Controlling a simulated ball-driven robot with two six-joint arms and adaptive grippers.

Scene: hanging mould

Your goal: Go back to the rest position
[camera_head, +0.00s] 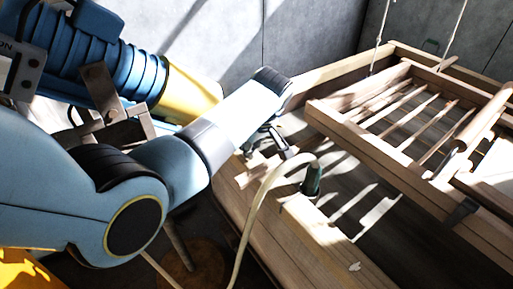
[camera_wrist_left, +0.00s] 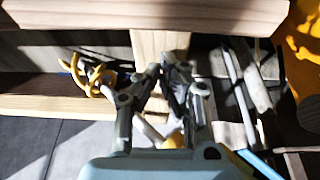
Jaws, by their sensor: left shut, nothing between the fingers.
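My left gripper (camera_wrist_left: 161,75) shows in the left wrist view with its two fingertips close together and nothing between them. Behind the fingertips is a pale wooden beam (camera_wrist_left: 161,45). In the head view my left arm comes in from the left, and the left gripper (camera_head: 283,146) is partly hidden behind its own wrist. It is over the near wooden edge of the vat, left of the hanging mould (camera_head: 355,132). The mould is a wooden frame with slats, hung on ropes. My right gripper is not in view.
A wooden vat (camera_head: 270,226) lies below the mould. A dark green bottle-like object (camera_head: 312,181) stands near a pale hose (camera_head: 247,215). A yellow tangled cord (camera_wrist_left: 97,78) shows in the left wrist view. Grey walls (camera_head: 310,35) stand behind.

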